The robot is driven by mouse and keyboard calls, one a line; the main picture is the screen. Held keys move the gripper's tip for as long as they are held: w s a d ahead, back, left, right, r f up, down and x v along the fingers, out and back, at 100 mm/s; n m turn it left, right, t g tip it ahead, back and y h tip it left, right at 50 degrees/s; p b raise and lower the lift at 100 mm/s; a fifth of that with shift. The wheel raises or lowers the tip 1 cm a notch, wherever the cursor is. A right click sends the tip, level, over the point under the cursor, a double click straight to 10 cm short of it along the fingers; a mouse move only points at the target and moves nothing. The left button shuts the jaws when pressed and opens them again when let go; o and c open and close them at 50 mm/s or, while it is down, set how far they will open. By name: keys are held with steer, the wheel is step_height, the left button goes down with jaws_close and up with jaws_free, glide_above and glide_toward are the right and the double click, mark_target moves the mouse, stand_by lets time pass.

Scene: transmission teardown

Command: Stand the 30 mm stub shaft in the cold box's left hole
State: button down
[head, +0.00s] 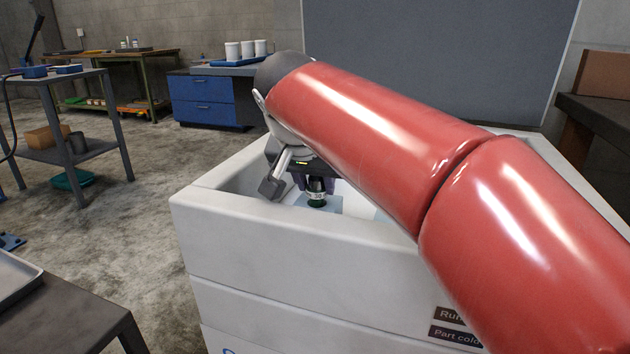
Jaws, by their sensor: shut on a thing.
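The cold box (240,232) is a large white open-topped chest in the middle of the view. My gripper (316,187) points down inside its opening, near the left end. It is shut on a short metallic piece with a dark green lower end, seemingly the stub shaft (317,202). The shaft looks upright. A pale blue surface (335,203) shows beneath and beside it. I cannot tell whether the shaft is in a hole, touching the surface or just above it. The left hole is not clearly visible, and my red arm hides the right part of the opening.
The box's near and left walls (185,194) rise around my gripper. A grey bench with a tray (15,280) stands at front left. A shelved table (60,80) stands at left, and a blue cabinet (205,100) with white cups behind. Open floor lies to the left.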

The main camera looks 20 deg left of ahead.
steer(key=shift+f, duration=0.75)
steer(key=c, duration=0.9)
jaws_free()
steer(key=shift+f+b, duration=0.1)
steer(key=shift+b, duration=0.2)
steer(key=p+v, duration=0.2)
steer(key=v, duration=0.7)
steer(key=shift+w+r, duration=0.3)
steer(key=shift+r, duration=0.05)
